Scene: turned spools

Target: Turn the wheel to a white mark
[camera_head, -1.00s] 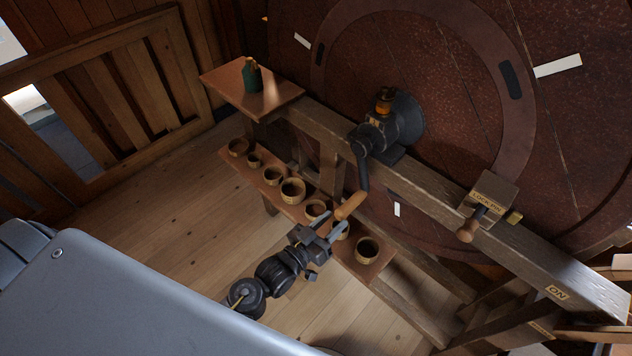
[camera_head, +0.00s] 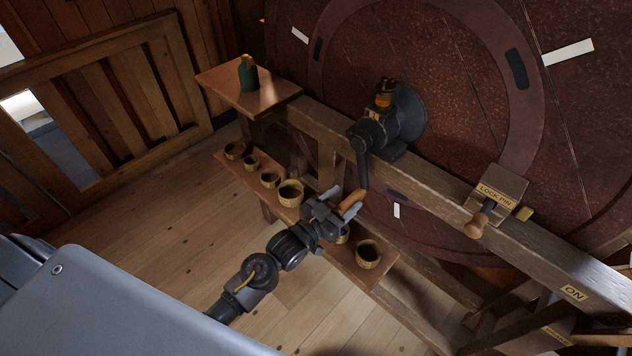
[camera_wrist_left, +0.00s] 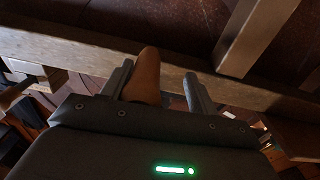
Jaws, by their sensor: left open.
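The large dark red wheel (camera_head: 440,90) stands behind a wooden beam. White marks show on it at upper right (camera_head: 567,52), upper left (camera_head: 300,35) and low, just under the beam (camera_head: 397,211). A black crank (camera_head: 363,160) at the hub hangs down to a wooden handle (camera_head: 350,203). My left gripper (camera_head: 340,206) is open at this handle. In the left wrist view the handle (camera_wrist_left: 144,76) stands between the open fingers (camera_wrist_left: 160,88), closer to the left finger; I cannot tell whether they touch. My right gripper is not in view.
A lock pin block with a wooden knob (camera_head: 478,222) sits on the beam (camera_head: 440,190) at right. Several wooden bowls (camera_head: 368,254) stand on a low shelf beside my left arm. A green bottle (camera_head: 248,73) stands on a small table (camera_head: 225,82). Floor at left is clear.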

